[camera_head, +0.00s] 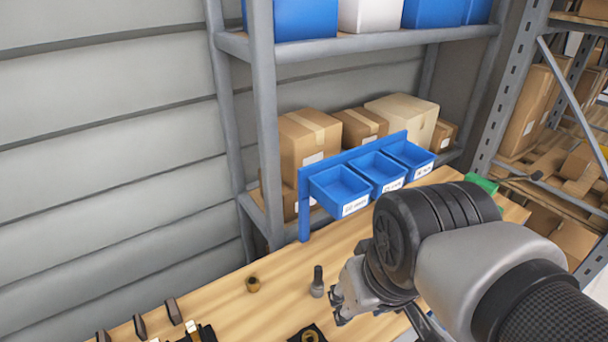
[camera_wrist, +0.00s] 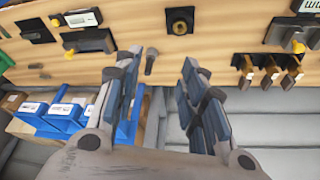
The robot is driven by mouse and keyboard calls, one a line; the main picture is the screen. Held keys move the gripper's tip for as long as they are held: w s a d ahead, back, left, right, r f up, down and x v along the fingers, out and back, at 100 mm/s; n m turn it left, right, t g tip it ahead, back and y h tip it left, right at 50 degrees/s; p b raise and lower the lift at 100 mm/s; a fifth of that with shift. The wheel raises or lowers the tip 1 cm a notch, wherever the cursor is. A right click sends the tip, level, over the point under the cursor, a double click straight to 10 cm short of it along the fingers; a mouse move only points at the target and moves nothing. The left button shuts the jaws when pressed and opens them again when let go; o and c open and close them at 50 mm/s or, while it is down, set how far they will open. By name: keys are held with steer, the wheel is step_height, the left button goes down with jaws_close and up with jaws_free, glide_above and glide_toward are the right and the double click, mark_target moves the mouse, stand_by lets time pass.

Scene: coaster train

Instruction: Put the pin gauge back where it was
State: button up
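A dark grey pin (camera_head: 317,282), which looks like the pin gauge, stands upright on the wooden bench (camera_head: 225,310). It also shows in the wrist view (camera_wrist: 151,61), just beyond the gap between my fingers. My gripper (camera_wrist: 163,75) is open with nothing between its fingers. In the head view my gripper (camera_head: 338,305) is just right of the pin, partly hidden by my wrist. A black square block with a brass ring (camera_head: 309,335) lies at the bottom edge of the head view; a like block shows in the wrist view (camera_wrist: 180,20).
A small brass part (camera_head: 253,284) stands left of the pin. Dark upright pieces (camera_head: 139,327) and black fixtures line the near left of the bench. A rack of blue bins (camera_head: 340,190) stands at the back. Bare wood lies between the pin and the bins.

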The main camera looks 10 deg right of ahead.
steer(key=shift+s+f+m+t, duration=0.15)
steer(key=shift+s+f, duration=0.1)
steer(key=shift+s, duration=0.65)
steer(key=shift+s+f+m+t, duration=0.15)
steer(key=shift+s+f, duration=0.1)
steer(key=shift+s, duration=0.6)
